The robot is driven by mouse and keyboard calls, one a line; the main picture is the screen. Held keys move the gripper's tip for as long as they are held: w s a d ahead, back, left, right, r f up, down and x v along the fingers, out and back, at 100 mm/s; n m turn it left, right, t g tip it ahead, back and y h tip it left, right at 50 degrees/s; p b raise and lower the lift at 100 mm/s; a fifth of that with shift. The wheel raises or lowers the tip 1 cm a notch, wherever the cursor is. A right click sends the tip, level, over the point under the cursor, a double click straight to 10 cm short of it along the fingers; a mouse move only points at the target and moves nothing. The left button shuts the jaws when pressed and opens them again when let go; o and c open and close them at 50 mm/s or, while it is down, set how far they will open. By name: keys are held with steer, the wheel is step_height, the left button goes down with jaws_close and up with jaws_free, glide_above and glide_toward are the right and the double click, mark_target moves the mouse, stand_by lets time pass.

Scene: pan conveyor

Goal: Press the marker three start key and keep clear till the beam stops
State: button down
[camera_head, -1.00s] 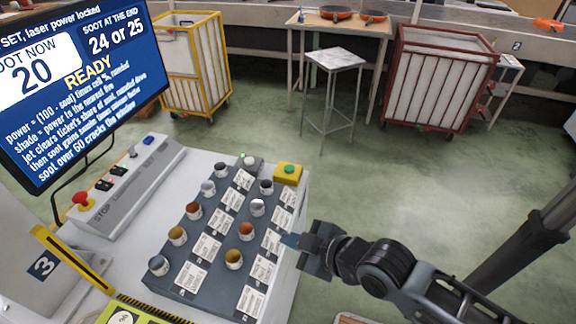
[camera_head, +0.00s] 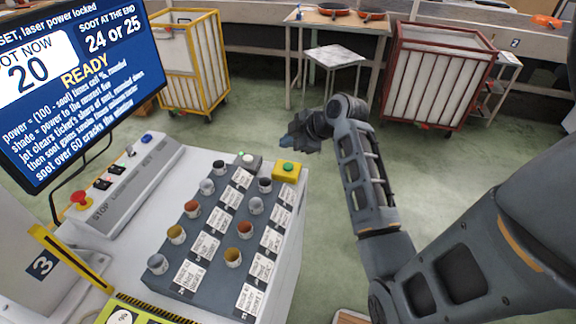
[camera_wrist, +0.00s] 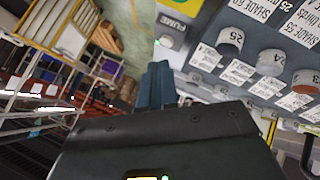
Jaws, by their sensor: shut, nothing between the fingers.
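A yellow box with a green button (camera_head: 288,168) stands at the back right corner of the grey console. A plate marked 3 (camera_head: 43,264) is on the post at the left. My gripper (camera_head: 291,142) is shut and empty, beyond the green button in the head view, with a visible gap between them. Its dark blue fingertips also show in the wrist view (camera_wrist: 157,85). The screen (camera_head: 75,85) reads READY, soot now 20, soot at the end 24 or 25, laser power locked. No beam is visible.
A button with a green light (camera_head: 248,159) sits left of the yellow box. Several colour cups and shade cards fill the dark panel (camera_head: 205,268). A red stop button (camera_head: 81,198) is on the left grey box. A stool (camera_head: 333,57) and red cart (camera_head: 435,85) stand behind; floor between is clear.

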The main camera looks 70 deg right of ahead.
mark_target(291, 167)
steer(key=shift+d+r+n, duration=0.3)
steer(key=shift+d+r, duration=0.55)
steer(key=shift+d, duration=0.15)
steer(key=shift+f, duration=0.1)
step_height(291, 167, down, 9)
steer(key=b, duration=0.7)
stand_by(1.5)
steer(key=shift+f, duration=0.25)
steer(key=shift+f+b, duration=0.45)
stand_by(0.8)
steer(key=shift+r, duration=0.15)
steer(key=shift+r+p, duration=0.75)
steer(key=shift+p, duration=0.05)
